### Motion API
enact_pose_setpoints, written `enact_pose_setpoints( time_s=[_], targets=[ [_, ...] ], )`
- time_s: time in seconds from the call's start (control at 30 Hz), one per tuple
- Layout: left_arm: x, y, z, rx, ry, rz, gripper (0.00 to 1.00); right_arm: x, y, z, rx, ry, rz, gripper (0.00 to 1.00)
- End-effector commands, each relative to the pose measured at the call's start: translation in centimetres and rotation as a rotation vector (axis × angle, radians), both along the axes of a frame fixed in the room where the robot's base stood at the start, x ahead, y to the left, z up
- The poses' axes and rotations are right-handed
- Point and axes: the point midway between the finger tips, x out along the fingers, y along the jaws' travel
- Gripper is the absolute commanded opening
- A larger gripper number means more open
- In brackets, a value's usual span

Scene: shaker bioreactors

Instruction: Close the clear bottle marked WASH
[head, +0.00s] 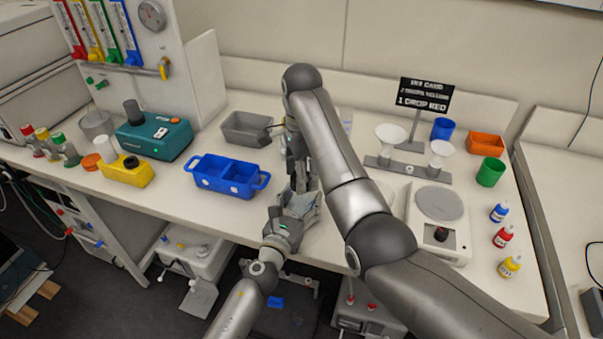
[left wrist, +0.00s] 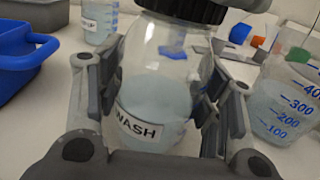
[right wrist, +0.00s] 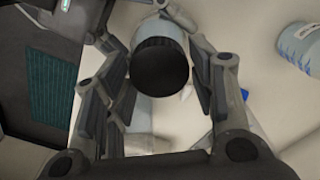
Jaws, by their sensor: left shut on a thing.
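The clear bottle marked WASH (left wrist: 153,105) holds pale blue liquid and stands upright between the fingers of my left gripper (left wrist: 155,100). That gripper is shut on its body; it also shows in the head view (head: 303,200). A black cap (right wrist: 160,68) is at the bottle's top in the right wrist view; its dark edge shows at the top of the left wrist view. I cannot tell whether it is screwed tight. My right gripper (right wrist: 163,90) has its fingers open on both sides of the cap, with narrow gaps. In the head view my right arm largely hides the bottle.
A blue two-part tray (head: 228,177) and a grey bin (head: 247,129) are left of the grippers. A graduated beaker (left wrist: 285,110) stands close on the right in the left wrist view. Another labelled bottle (left wrist: 98,22) stands behind. A scale (head: 438,205) is to the right.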

Motion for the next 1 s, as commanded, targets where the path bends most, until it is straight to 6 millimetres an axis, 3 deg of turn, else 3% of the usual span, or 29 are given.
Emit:
enact_pose_setpoints(
  time_s=[0.1, 0.53, 0.67, 1.0],
  targets=[
    [-0.1, 0.0, -0.2, 0.0, 0.003, 0.0, 0.0, 0.0, 0.0, 0.0, 0.0, 0.001, 0.001, 0.67],
    [-0.1, 0.0, -0.2, 0.0, 0.003, -0.001, 0.0, 0.2, 0.1, 0.4, 0.002, -0.008, 0.086, 0.64],
    [-0.1, 0.0, -0.2, 0.0, 0.003, -0.001, 0.0, 0.6, 0.4, 1.2, 0.003, -0.029, 0.277, 0.64],
    [-0.1, 0.0, -0.2, 0.0, 0.003, -0.001, 0.0, 1.4, 1.4, 3.8, -0.015, -0.08, 0.988, 0.64]
  ],
)
